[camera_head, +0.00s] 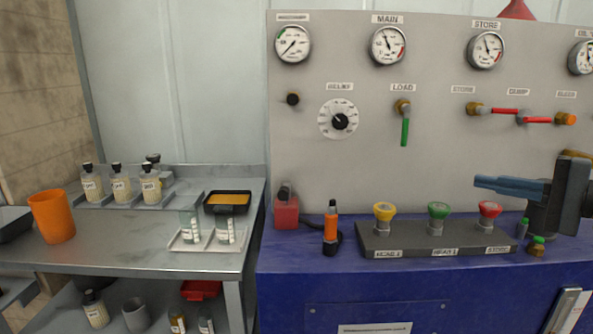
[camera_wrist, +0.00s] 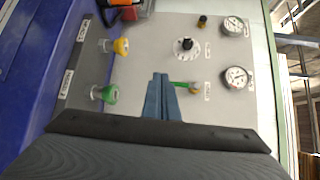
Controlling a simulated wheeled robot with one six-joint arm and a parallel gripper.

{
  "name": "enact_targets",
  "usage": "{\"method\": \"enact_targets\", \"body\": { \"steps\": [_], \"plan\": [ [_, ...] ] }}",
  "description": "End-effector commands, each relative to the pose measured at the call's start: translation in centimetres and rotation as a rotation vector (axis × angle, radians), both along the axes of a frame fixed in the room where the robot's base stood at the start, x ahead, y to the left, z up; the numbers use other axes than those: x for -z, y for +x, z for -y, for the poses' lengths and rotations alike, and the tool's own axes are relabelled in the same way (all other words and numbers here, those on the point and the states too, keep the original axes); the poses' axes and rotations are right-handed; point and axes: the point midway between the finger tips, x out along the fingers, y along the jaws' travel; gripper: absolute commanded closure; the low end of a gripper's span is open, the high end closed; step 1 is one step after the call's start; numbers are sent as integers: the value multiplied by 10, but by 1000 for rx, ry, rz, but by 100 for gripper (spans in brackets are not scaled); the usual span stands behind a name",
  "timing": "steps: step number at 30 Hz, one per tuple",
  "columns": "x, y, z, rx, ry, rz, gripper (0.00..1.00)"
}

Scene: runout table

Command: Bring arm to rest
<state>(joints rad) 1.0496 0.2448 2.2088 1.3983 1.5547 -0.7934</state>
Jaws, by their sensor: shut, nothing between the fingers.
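My gripper (camera_head: 478,184) shows at the right of the head view, its blue fingers pointing left in front of the grey gauge panel (camera_head: 350,180). The fingers are together with nothing between them. They are above and near the red-topped knob (camera_head: 489,210) and stand apart from the panel's handles as far as I can see. In the wrist view the shut fingers (camera_wrist: 161,82) point towards the panel, and the green LOAD handle (camera_wrist: 185,85) appears just beyond their tips. Contact cannot be made out there. In the head view the green LOAD handle (camera_head: 405,132) hangs downward.
A yellow knob (camera_head: 384,211) and a green knob (camera_head: 438,211) stand on the dark block below. Red-handled valves (camera_head: 504,111) stick out of the panel. A steel table (camera_head: 110,238) with bottles is at left.

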Motion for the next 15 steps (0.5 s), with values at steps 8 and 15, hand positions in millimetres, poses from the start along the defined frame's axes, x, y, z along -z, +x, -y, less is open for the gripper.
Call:
{"method": "enact_targets", "body": {
  "steps": [8, 15],
  "plan": [
    [47, -1, -74, -172, -54, -219, 100],
    [119, -39, -167, -421, -255, -533, 100]
  ]
}}
